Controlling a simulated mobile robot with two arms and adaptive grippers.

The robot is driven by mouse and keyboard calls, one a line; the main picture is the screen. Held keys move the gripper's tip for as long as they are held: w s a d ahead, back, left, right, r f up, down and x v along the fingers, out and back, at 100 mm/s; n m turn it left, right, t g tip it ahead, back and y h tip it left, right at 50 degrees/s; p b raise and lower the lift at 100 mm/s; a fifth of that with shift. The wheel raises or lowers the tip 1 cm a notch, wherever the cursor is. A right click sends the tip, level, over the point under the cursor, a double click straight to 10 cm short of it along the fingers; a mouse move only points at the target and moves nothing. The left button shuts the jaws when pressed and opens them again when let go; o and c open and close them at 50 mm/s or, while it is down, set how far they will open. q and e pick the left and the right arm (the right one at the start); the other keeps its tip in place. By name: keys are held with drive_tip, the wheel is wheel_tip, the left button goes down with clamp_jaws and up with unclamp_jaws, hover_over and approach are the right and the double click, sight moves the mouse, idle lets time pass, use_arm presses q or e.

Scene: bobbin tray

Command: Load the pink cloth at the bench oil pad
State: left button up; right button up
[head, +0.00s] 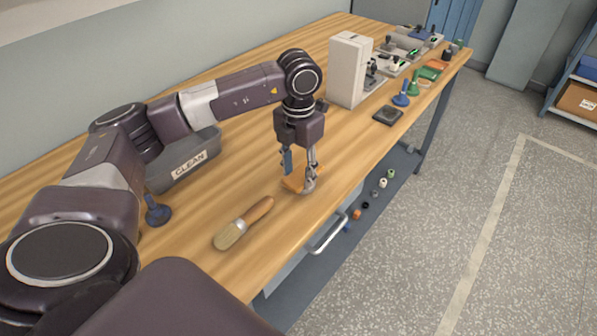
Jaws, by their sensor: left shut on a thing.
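My left gripper (301,184) points down at the bench and is shut on a flat orange-tan piece (291,184) at its fingertips. The piece looks like cloth, but its colour reads more orange than pink, and the fingers hide part of it. It is at or just above the wooden top; I cannot tell if it touches. A dark square pad (388,114) lies farther along the bench, to the right of the gripper and apart from it; it may be the oil pad. My right gripper is out of view.
A brush (239,227) lies on the bench (270,240) near the gripper. A grey bin marked CLEAN (187,165) stands behind my arm. A blue-based tool (157,212) stands at left. A white box (346,70) and several small tools stand farther back. Wood between gripper and pad is clear.

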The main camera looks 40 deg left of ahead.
sight(299, 174)
use_arm(q)
drive_tip(key=shift+r+p, duration=1.75)
drive_tip(key=shift+r, duration=1.3)
drive_tip(key=shift+s+d+m, duration=0.2)
drive_tip(key=shift+d+m, duration=0.3)
drive_tip(key=shift+m, duration=0.3)
drive_tip(key=s+d+r+m, duration=0.1)
drive_tip(key=s+d+m, duration=0.5)
drive_tip(key=m, duration=1)
drive_tip(key=s+d+r+m, duration=0.2)
drive_tip(key=s+d+m, duration=0.4)
drive_tip(key=m, duration=1.1)
drive_tip(key=shift+s+d, duration=0.3)
drive_tip(key=shift+s, duration=0.05)
